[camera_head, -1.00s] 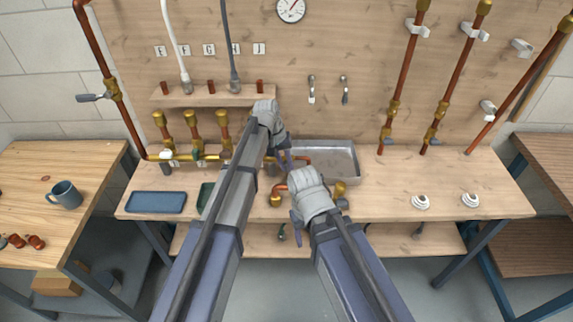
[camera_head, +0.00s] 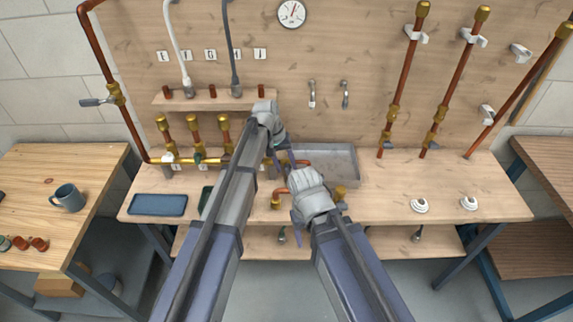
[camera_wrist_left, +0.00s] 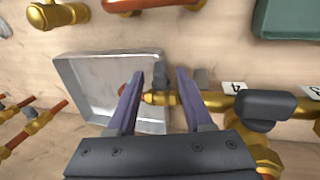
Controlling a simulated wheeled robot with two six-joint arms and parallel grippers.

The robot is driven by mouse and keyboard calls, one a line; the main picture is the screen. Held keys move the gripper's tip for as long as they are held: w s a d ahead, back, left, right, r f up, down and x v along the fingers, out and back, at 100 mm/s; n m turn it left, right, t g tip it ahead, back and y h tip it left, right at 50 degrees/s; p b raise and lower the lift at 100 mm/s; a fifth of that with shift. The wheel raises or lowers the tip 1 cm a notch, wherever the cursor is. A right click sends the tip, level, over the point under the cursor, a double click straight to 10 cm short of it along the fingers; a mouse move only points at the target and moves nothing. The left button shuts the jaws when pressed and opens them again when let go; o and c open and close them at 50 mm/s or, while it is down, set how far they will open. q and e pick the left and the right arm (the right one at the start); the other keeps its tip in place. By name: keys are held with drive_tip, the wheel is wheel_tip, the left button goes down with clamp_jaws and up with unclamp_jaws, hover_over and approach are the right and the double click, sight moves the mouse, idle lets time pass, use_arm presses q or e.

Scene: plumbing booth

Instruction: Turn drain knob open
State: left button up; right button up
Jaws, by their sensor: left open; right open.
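My left gripper (camera_head: 287,160) is over the bench by the right end of the brass manifold (camera_head: 190,159), beside the metal tray. In the left wrist view, my left gripper (camera_wrist_left: 160,80) is open. A small dark grey knob (camera_wrist_left: 161,80) on a brass fitting (camera_wrist_left: 158,98) shows between its two fingers; I cannot tell whether they touch it. It appears to be the drain knob, and in the head view the arm hides it. A larger dark knob (camera_wrist_left: 265,105) sits on the manifold near the tag "4". My right gripper (camera_head: 297,222) is open and empty at the bench's front.
The metal tray (camera_head: 345,153) lies just right of my left gripper. Copper elbow pieces (camera_head: 277,196) lie near both grippers. A blue tray (camera_head: 158,205) and white round fittings (camera_head: 419,205) rest on the bench. Upright copper pipes (camera_head: 405,75) stand at the back.

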wheel_tip(320, 180, up, 6)
drive_tip(key=p, duration=0.5)
